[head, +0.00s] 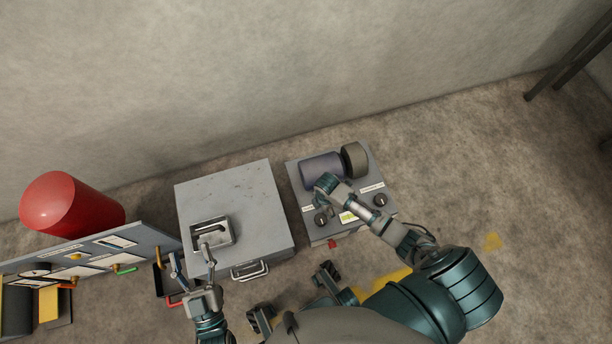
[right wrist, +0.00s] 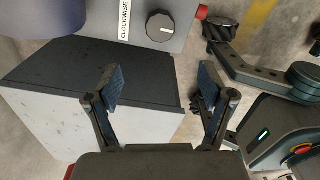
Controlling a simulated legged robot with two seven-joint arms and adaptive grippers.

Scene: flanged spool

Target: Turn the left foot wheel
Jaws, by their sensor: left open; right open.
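A panel box (head: 352,213) stands right of centre in the head view, with a left dark dial (head: 321,219) and a right dark dial (head: 380,200) on top. In the right wrist view, one dial (right wrist: 160,27) with a white mark sits beside a label reading CLOCKWISE. I cannot tell if a dial is the foot wheel. My left gripper (head: 192,262) is open and empty by the front left of a grey cabinet.
A purple-grey spool (head: 320,171) with a thick flange (head: 355,159) lies on the box's rear. A red button (head: 332,243) sticks out in front.

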